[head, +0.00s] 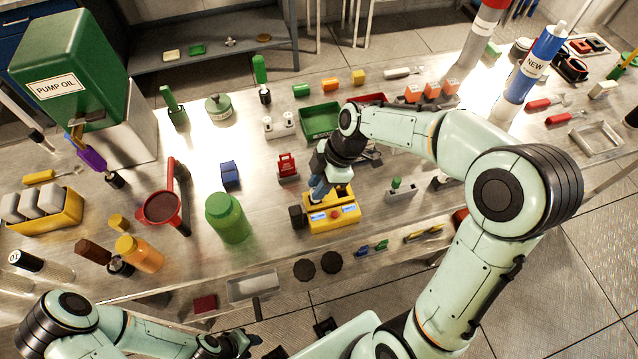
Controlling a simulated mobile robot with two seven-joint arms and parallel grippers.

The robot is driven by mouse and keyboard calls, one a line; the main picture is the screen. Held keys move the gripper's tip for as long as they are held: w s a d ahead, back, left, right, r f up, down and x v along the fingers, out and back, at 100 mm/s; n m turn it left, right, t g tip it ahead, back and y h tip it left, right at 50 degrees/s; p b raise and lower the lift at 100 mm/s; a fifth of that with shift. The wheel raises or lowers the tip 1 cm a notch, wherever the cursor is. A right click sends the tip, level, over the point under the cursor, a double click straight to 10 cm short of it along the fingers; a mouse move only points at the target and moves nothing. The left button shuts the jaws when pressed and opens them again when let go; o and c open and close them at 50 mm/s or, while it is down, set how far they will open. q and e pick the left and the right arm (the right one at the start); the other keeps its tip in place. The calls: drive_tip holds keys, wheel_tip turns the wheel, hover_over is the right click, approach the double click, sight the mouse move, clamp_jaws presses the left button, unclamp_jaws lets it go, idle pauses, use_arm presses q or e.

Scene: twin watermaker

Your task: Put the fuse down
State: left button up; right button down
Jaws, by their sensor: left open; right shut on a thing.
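My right gripper (320,190) reaches down over the bench at the yellow box (333,220), which has small blue displays and a red button. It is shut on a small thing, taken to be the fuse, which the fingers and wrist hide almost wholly. I cannot tell whether the held thing touches the box. My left gripper (236,345) is open and low at the bottom of the picture, in front of the bench and well away from the yellow box.
A black block (297,216) adjoins the yellow box on the left. A green jar (227,217), blue box (230,174) and red padlock-like piece (288,168) stand nearby. A green tray (320,121) lies behind. Bare bench shows between the jar and the black block.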

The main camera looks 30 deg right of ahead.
drive_tip(key=c, duration=0.9)
unclamp_jaws()
drive_tip(key=shift+f, duration=0.15)
drive_tip(key=v, duration=1.2)
drive_tip(key=shift+p, duration=0.4)
drive_tip(key=shift+w, duration=0.1)
